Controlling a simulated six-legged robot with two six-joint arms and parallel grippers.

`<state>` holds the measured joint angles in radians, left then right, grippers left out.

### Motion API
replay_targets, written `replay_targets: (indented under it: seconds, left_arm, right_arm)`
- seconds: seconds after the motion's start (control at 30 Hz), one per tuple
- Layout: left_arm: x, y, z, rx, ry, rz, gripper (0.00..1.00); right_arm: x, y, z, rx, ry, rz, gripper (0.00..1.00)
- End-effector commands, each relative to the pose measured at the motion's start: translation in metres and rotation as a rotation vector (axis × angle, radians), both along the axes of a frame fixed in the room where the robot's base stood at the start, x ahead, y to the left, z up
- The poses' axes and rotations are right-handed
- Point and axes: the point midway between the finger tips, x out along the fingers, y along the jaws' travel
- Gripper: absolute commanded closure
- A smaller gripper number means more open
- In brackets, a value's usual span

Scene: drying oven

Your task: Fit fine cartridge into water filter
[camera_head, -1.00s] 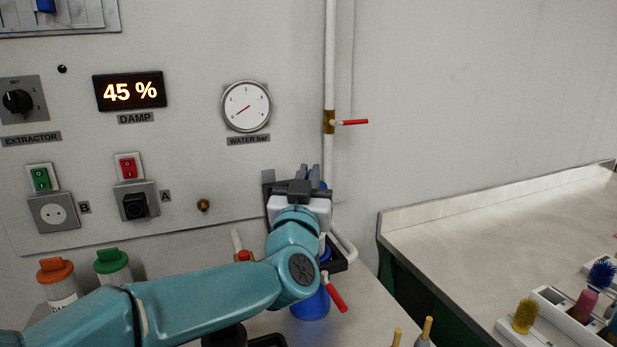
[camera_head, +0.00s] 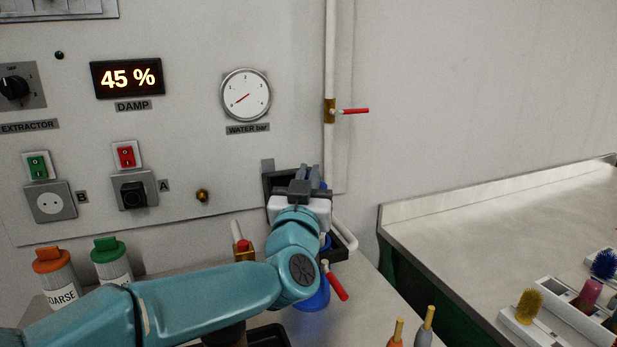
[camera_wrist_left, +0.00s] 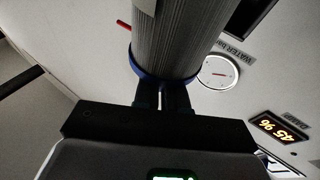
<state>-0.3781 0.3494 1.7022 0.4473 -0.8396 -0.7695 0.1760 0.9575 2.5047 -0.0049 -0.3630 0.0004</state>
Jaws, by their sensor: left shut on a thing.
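My left gripper (camera_head: 309,173) is in front of the black wall bracket (camera_head: 269,182) of the water filter. In the left wrist view the gripper (camera_wrist_left: 167,95) is shut on a grey pleated cartridge (camera_wrist_left: 178,35) with a blue end ring (camera_wrist_left: 190,78). In the head view the gripper and arm hide most of the cartridge and the filter. A blue filter bowl (camera_head: 315,299) shows below the wrist, with a red-handled valve (camera_head: 337,286) beside it. I cannot tell whether the cartridge touches the filter. My right gripper is not in view.
Orange-lidded (camera_head: 55,275) and green-lidded (camera_head: 110,262) canisters stand at the left; the orange one reads COARSE. A brass fitting with a red top (camera_head: 243,250) stands beside my arm. A white pipe (camera_head: 330,60) with a red lever runs down the wall. A counter with brushes (camera_head: 528,305) is right.

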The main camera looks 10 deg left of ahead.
Motion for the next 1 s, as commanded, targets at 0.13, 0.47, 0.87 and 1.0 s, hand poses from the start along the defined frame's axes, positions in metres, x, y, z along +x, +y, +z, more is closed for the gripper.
replay_targets:
  seconds: [0.13,0.47,0.87,1.0]
  left_arm:
    - [0.000,0.000,-0.005,0.000,-0.001,0.000,1.00]
    - [0.000,0.000,-0.013,0.000,-0.001,0.000,1.00]
    - [0.000,0.000,-0.023,0.000,-0.001,0.000,1.00]
    - [0.000,0.000,-0.026,0.000,-0.001,0.000,1.00]
  right_arm:
    - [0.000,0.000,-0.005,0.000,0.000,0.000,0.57]
    - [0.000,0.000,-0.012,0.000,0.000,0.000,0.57]
    - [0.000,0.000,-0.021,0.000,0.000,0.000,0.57]
    - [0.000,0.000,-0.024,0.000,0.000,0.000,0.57]
